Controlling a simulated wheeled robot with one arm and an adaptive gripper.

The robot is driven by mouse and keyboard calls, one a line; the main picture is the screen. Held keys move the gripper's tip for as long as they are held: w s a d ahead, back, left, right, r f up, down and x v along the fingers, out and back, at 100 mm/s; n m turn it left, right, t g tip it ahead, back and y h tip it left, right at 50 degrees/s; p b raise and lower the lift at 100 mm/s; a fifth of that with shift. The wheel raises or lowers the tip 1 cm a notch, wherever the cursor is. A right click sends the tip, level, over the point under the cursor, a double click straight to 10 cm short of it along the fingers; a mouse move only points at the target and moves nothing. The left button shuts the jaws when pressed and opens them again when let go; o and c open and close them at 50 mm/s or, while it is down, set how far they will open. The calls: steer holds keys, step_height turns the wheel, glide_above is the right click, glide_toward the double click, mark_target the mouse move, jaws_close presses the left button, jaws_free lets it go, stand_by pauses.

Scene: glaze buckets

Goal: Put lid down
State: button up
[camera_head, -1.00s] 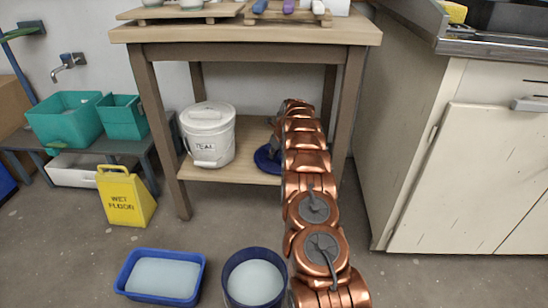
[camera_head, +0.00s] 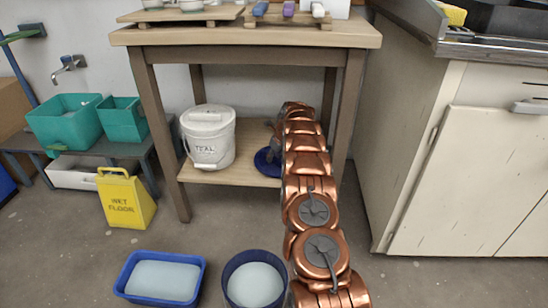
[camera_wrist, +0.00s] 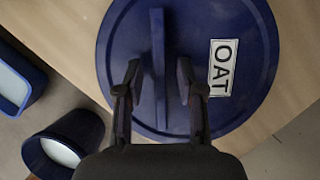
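A round dark blue lid (camera_wrist: 135,35) with a white "OAT" label (camera_wrist: 223,67) and a raised bar handle (camera_wrist: 158,55) fills the middle of the wrist view. It appears to lie flat on the wooden lower shelf of the table. My gripper (camera_wrist: 158,80) is open, its fingers on either side of the handle with gaps to it. In the head view the lid's left edge (camera_head: 266,162) shows beside my arm, which hides the rest and the gripper. A blue bucket (camera_head: 231,283) with pale contents stands uncovered on the floor; it also shows in the wrist view (camera_wrist: 83,128).
A white lidded bucket marked "TEAL" (camera_head: 208,140) stands left of the lid on the shelf (camera_head: 235,173). Table legs flank the shelf. A blue tub (camera_head: 160,300) and a yellow wet-floor sign (camera_head: 125,199) are on the floor. A cabinet (camera_head: 465,180) stands at right.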

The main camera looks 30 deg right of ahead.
steer(key=a+p+v, duration=0.1)
steer(key=p+v, duration=0.3)
steer(key=v, duration=0.7)
steer(key=s+a+r+n+g+y, duration=0.1)
steer(key=s+a+r+n, duration=0.25)
steer(key=a, duration=0.35)
steer(key=s+a+r+n+y, duration=0.1)
steer(key=s+a+r+n, duration=0.1)
steer(key=a+r+n, duration=0.4)
steer(key=s+a+r+n+g, duration=0.35)
steer(key=s+a+n, duration=0.45)
steer(key=s+a, duration=0.6)
steer(key=s+a+n+g+h, duration=0.1)
steer(key=s+a+n, duration=0.2)
steer(key=s+n, duration=0.5)
steer(key=s+a+n+g+h, duration=0.1)
steer(key=s+a+n, duration=0.3)
steer(key=s, duration=2.3)
steer(key=n+g, duration=0.1)
steer(key=n, duration=0.4)
steer(key=shift+s+a+h, duration=0.25)
steer(key=shift+h, duration=0.05)
steer(key=shift+g, duration=0.25)
step_height(320, 180, up, 40)
steer(key=t+p, duration=0.1)
steer(key=p, duration=3.7)
steer(key=shift+w+r+t, duration=0.2)
steer(key=shift+w+t, duration=0.2)
